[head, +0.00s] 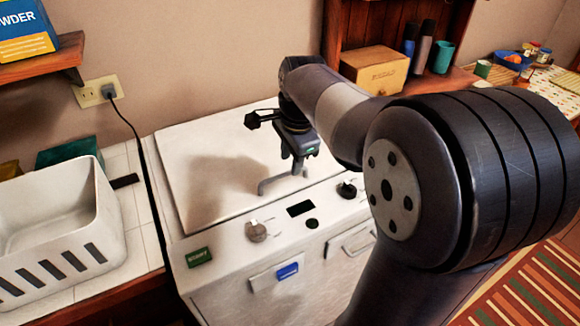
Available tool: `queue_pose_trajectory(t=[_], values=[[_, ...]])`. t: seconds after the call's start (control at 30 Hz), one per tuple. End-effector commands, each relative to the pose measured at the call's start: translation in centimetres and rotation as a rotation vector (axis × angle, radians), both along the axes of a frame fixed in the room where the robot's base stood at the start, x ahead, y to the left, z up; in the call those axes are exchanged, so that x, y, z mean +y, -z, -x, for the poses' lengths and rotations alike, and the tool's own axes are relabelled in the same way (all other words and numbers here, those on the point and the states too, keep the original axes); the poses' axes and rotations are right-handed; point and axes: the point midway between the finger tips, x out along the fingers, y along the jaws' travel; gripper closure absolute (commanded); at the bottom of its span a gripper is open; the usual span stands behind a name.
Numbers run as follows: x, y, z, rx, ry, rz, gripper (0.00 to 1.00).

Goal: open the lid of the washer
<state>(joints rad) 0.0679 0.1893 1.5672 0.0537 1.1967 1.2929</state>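The white washer (215,265) stands against the wall, with its control panel along the front of the top. Its lid (195,165) is a white panel lying flat and looks closed. A grey bar handle (270,185) is near the lid's front edge. My gripper (297,170) points down at the right part of this handle, very close to it or touching it. The fingertips are small and overlap the handle, so I cannot tell whether they are closed on it. My arm comes in from the right and hides the washer's right side.
A white basket (50,245) stands on the tiled counter left of the washer. A black cord (140,150) runs from the wall outlet (95,92) down between counter and washer. A wooden shelf with a box (375,72) and bottles stands behind my arm. A knob (256,231) is on the panel.

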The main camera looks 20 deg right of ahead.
Motion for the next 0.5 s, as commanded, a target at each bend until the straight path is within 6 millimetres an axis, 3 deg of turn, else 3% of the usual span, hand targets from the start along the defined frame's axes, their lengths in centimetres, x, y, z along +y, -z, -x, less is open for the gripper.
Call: queue_pose_trajectory(t=[0.2,0.5], values=[[0.1,2.5,-0.5,0.001,0.000,-0.001,0.67],[0.1,2.9,-0.6,-0.001,0.000,0.000,0.67]])
